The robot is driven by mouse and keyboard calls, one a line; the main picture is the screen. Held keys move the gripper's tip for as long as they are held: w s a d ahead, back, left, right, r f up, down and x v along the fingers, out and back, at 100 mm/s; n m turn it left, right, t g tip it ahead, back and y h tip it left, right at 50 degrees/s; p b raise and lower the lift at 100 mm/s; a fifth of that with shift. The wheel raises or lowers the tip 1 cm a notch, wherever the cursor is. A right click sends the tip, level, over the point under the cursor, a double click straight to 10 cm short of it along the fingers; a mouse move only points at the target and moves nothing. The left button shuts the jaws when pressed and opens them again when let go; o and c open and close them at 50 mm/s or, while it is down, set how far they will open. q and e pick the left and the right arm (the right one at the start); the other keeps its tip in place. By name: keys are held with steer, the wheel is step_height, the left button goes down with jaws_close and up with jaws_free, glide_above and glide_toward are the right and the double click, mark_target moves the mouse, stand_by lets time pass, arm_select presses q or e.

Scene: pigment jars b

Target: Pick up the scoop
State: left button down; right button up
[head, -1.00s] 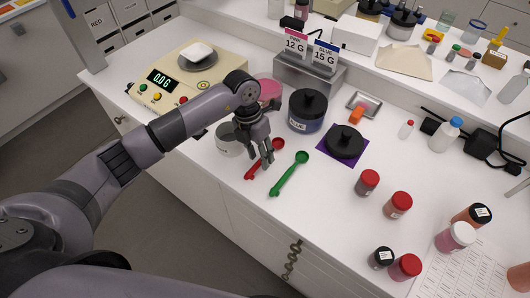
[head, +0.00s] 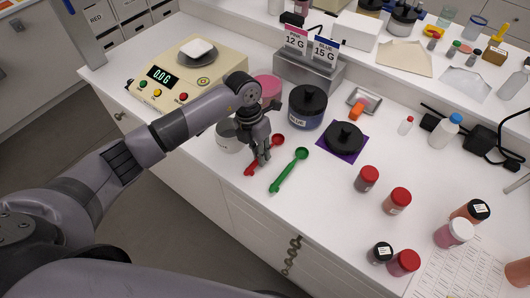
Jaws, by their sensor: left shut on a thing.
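A red scoop (head: 278,139) lies on the white counter, its handle running down and left. A green scoop (head: 289,170) lies just to its right, apart from it, with its bowl at the upper end. My left gripper (head: 263,162) points down over the red scoop and its fingers are closed on the handle. The fingers hide the middle of that handle. The red scoop still appears to be at counter level. My right gripper is not in view.
A white jar (head: 229,136) stands close behind my left gripper. A blue-labelled jar (head: 307,107) and a black lid on a purple mat (head: 338,153) are to the right. A scale (head: 188,75) stands at the left. Red-capped jars (head: 366,179) stand front right.

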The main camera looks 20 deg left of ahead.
arm_select(q)
step_height(320, 180, up, 20)
steer(key=b, duration=0.5)
stand_by(1.1)
